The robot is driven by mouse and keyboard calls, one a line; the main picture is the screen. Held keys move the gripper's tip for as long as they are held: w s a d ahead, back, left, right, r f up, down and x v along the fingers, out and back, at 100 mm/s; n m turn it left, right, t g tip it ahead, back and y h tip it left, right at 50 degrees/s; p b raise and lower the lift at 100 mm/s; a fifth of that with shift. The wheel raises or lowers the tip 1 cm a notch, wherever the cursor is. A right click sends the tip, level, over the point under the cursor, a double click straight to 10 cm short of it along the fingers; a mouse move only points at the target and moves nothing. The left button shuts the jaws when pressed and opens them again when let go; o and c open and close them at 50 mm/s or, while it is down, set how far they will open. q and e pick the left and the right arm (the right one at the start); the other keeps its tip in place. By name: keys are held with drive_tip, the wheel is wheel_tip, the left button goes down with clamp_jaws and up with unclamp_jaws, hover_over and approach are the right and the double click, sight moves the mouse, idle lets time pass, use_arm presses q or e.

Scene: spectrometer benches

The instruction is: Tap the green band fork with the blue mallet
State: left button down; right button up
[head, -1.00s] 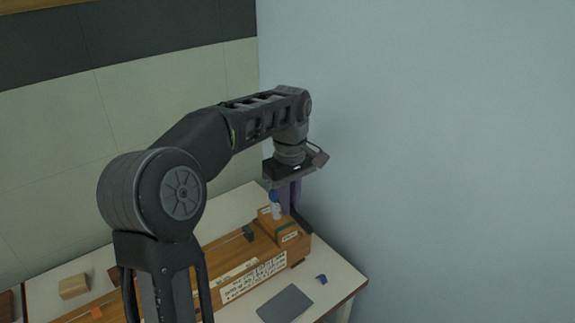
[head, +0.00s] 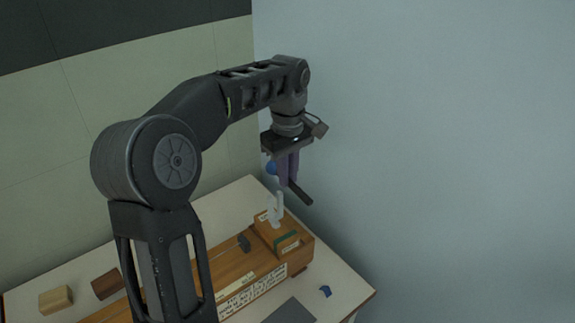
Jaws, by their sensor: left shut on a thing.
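My left gripper (head: 288,180) points down with its purple fingers shut on the blue mallet. The mallet's blue head (head: 271,168) shows at the left of the fingers, and its dark handle (head: 302,194) sticks out to the lower right. A pale fork (head: 276,208) stands upright on a wooden box (head: 266,232) at the far right end of the bench. A green band (head: 287,243) shows on the box's front. The mallet is above the fork, apart from it in the picture. My right gripper is not in view.
A long wooden base with a white lettered label (head: 250,290) runs along the table. A small dark piece (head: 244,243) stands on it. Two wooden blocks (head: 56,299) (head: 107,284) lie at left. A dark pad (head: 290,312) and a small blue object (head: 325,291) lie in front.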

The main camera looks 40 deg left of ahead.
use_arm(q)
drive_tip(key=shift+s+d+r, duration=0.2)
drive_tip(key=shift+s+d, duration=0.05)
drive_tip(key=shift+s, duration=0.05)
drive_tip(key=shift+w+a+f, duration=0.15)
drive_tip(key=shift+f, duration=1.95)
drive_tip(key=shift+f, duration=0.1)
